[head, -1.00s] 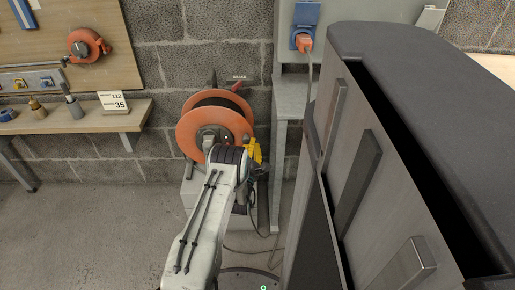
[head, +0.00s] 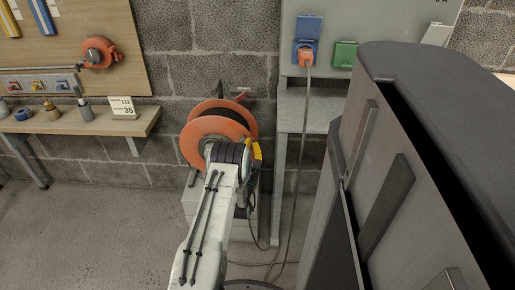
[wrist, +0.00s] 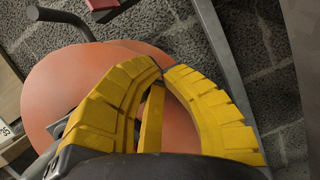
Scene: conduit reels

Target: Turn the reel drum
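The orange reel drum (head: 207,128) stands low against the block wall in the head view, with a dark band between its two discs. Its orange disc (wrist: 75,80) fills the left and middle of the wrist view. My gripper (head: 256,150) is at the reel's right side, partly behind my arm. In the wrist view, the yellow fingers of my gripper (wrist: 162,70) lean together with tips meeting or nearly meeting in front of the disc. A yellow bar shows between them. I see nothing clearly gripped, and cannot tell whether the fingers touch the disc.
A dark grey cabinet (head: 395,150) stands close on the right. A grey stand (head: 290,150) holds a blue socket with an orange plug (head: 305,57), whose cable hangs to the floor. A wooden shelf (head: 70,122) is at left. The floor at left is clear.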

